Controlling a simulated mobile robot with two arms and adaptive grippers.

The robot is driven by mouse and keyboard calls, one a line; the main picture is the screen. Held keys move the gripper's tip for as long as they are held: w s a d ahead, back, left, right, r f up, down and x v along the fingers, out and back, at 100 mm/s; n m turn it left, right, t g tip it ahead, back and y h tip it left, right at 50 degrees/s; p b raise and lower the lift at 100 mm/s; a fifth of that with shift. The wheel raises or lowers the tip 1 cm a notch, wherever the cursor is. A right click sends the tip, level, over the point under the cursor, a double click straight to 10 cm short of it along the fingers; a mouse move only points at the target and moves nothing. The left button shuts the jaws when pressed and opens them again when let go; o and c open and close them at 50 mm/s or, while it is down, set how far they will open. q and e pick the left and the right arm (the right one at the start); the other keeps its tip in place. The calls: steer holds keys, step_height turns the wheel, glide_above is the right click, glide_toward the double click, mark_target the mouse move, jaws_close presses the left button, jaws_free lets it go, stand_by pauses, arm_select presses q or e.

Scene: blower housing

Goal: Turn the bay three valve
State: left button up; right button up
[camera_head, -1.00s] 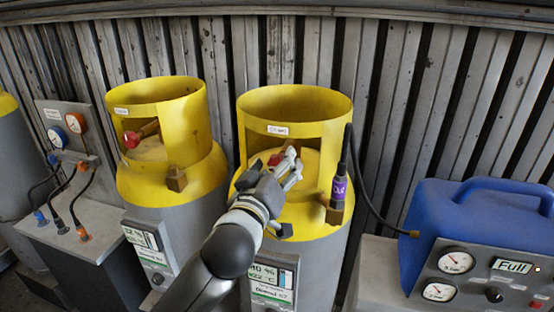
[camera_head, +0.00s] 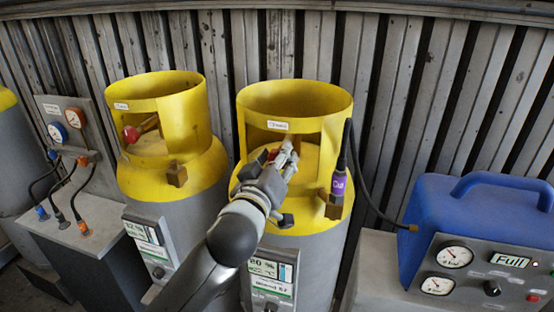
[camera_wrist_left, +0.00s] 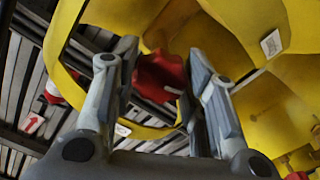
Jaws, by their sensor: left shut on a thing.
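The right yellow-collared grey cylinder (camera_head: 330,235) has a red valve knob (camera_head: 272,154) inside its collar opening. My left gripper (camera_head: 288,153) reaches through this opening and is shut on the knob. In the left wrist view the red knob (camera_wrist_left: 160,75) lies between the two grey fingers, which partly hide it. A second cylinder (camera_head: 205,190) to the left has its own red valve knob (camera_head: 131,134), with no gripper near it. The small collar labels are too blurred to read, so I cannot tell the bay number. My right gripper is not in view.
A purple-tagged hose fitting (camera_head: 338,185) stands at the right side of the gripped cylinder; its black hose runs to a blue gauge unit (camera_head: 440,215). A gauge panel (camera_head: 68,125) with hoses is at left. The yellow collar rim (camera_head: 250,100) closely surrounds my gripper.

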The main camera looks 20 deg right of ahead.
arm_select(q)
steer(key=m+p, duration=0.1)
steer(key=m, duration=0.4)
steer(key=shift+m+p, duration=0.3)
steer(key=shift+m, duration=0.1)
steer(key=m+p, duration=0.1)
steer(key=m, duration=0.4)
steer(key=shift+r+p, duration=0.1)
steer(key=shift+p, duration=0.3)
steer(key=m+p, duration=0.2)
steer(key=m, duration=0.3)
steer(key=shift+m, duration=0.4)
steer(key=m+p, duration=0.1)
steer(key=m, duration=0.3)
steer(key=shift+d+m+p, duration=0.1)
steer(key=shift+m+p, duration=0.2)
steer(key=shift+m, duration=0.1)
steer(key=o, duration=1)
